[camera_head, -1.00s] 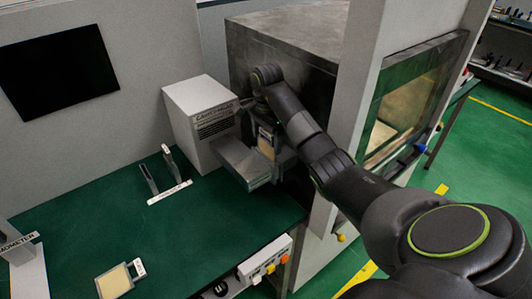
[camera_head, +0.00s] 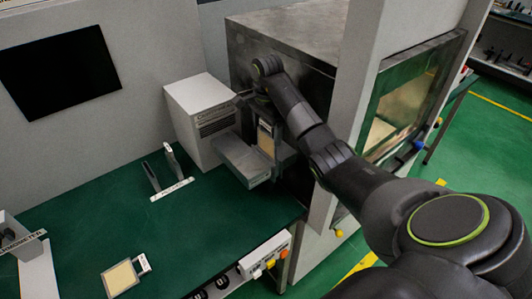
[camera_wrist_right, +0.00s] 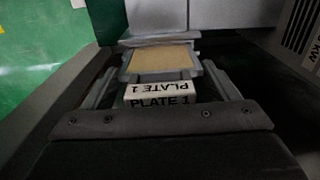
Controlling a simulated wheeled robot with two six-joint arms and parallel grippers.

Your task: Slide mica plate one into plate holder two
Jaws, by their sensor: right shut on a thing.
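Mica plate one (camera_wrist_right: 160,62) is a tan square in a grey frame with a "PLATE 1" tab (camera_wrist_right: 160,92). My right gripper (camera_wrist_right: 160,84) is shut on its tab end. In the head view the plate (camera_head: 266,138) hangs steeply from my right gripper (camera_head: 263,112), close to a grey metal channel (camera_head: 242,160). I cannot tell whether they touch. My left gripper is not in view.
A white vented box (camera_head: 203,115) stands behind the channel, and a large metal cabinet (camera_head: 285,50) is behind my arm. Another tan plate (camera_head: 121,279) lies on the bench (camera_head: 75,225) at front left. Coloured knobs line the bench's front edge.

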